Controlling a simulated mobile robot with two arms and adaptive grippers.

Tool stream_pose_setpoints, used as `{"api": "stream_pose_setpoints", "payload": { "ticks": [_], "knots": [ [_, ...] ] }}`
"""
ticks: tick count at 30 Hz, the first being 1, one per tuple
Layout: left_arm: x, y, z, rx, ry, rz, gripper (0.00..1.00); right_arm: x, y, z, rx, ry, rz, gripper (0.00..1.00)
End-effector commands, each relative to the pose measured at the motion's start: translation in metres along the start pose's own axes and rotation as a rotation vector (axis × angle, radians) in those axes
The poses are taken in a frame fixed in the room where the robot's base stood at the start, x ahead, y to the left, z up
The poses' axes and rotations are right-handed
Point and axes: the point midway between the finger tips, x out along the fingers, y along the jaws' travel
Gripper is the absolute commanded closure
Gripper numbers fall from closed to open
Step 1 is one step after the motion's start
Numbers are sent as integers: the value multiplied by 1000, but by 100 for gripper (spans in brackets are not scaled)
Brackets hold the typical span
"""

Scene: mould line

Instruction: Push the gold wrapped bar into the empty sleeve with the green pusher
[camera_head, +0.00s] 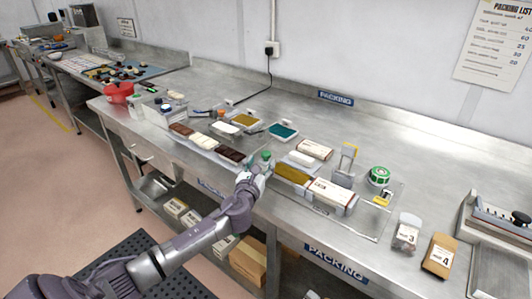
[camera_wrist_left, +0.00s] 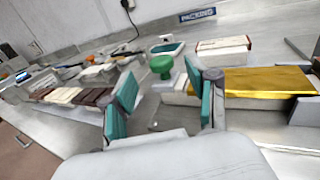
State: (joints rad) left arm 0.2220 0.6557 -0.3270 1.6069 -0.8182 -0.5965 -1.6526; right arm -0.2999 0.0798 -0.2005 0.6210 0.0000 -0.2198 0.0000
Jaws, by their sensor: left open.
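The green pusher (camera_head: 266,155) stands upright on the packing table; its round green knob (camera_wrist_left: 161,66) shows in the left wrist view. My left gripper (camera_head: 261,170) is open just in front of it. In the left wrist view the teal-padded fingers of the gripper (camera_wrist_left: 160,84) stand apart, with the knob beyond the gap between them and nothing held. The gold wrapped bar (camera_head: 293,174) lies right of the pusher; it also shows in the left wrist view (camera_wrist_left: 262,80). A white printed sleeve (camera_head: 333,191) lies in line at its right end. The sleeve's inside is hidden. My right gripper is out of view.
Behind the gold bar lie a white block (camera_head: 300,159) and another printed box (camera_head: 314,148). Brown and white bars (camera_head: 203,140) sit to the left. A green tape roll (camera_head: 379,175) and labelled pouches (camera_head: 437,256) are to the right.

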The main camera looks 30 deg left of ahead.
Motion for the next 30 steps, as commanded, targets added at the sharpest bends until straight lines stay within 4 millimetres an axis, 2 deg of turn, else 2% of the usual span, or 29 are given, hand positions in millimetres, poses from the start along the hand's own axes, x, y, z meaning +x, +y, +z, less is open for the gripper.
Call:
{"api": "stream_pose_setpoints", "payload": {
  "ticks": [3, 9, 14, 22, 30],
  "knots": [
    [25, 0, 0, -3, -1, 2, 41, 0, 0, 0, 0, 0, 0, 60],
    [52, 0, 0, -2, 0, 1, 41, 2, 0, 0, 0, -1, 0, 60],
    [60, 0, -1, -2, 1, 0, 41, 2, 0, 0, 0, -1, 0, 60],
    [61, 0, 0, -2, 1, -1, 41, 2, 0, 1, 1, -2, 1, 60],
    [61, 0, 0, -2, 1, 0, 86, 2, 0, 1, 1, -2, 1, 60]
  ]
}}
